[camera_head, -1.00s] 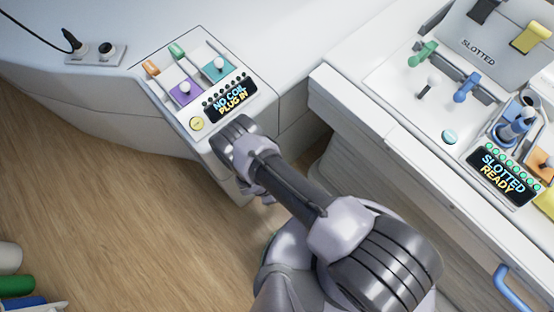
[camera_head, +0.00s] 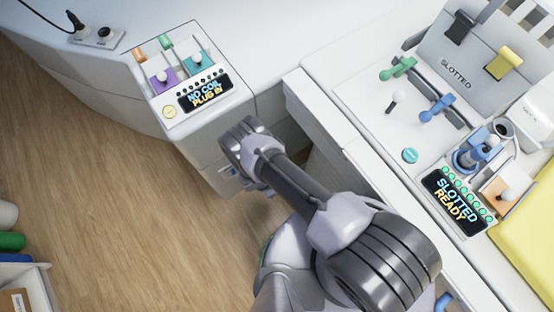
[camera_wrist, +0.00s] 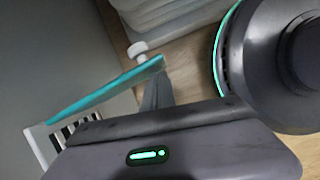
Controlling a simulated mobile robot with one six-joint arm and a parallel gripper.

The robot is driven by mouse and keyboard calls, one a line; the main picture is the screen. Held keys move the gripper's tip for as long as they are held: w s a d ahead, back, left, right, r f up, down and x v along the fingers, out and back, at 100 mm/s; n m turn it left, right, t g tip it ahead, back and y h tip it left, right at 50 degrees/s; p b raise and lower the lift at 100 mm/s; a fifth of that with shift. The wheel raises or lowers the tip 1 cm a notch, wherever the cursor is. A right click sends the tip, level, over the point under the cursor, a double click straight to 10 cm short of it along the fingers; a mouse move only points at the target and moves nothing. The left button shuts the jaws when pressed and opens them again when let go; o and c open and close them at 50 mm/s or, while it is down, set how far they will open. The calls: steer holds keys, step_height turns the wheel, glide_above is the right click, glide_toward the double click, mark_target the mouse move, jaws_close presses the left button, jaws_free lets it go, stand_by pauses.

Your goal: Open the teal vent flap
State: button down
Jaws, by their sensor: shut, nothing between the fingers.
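The teal vent flap (camera_wrist: 105,89) shows in the wrist view as a thin plate seen nearly edge-on. It stands angled out from a white vent frame with dark slots (camera_wrist: 42,142) at lower left. A white knob (camera_wrist: 138,48) sits on the flap's far side, near its outer end. My gripper (camera_wrist: 157,92) is shut and empty, its fingertips close to the flap's outer end on the slotted side; I cannot tell whether they touch. In the head view my arm reaches down beside the left console, and the flap and fingertips are hidden.
The left console (camera_head: 214,108) has a display reading "NO COIL PLUG IN". A white bench (camera_head: 345,125) with levers and a "SLOTTED READY" display (camera_head: 457,200) stands at right. Wooden floor (camera_head: 120,210) is open at left, with a box (camera_head: 22,285) at lower left.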

steer(key=shift+w+d, duration=0.45)
steer(key=shift+d, duration=0.1)
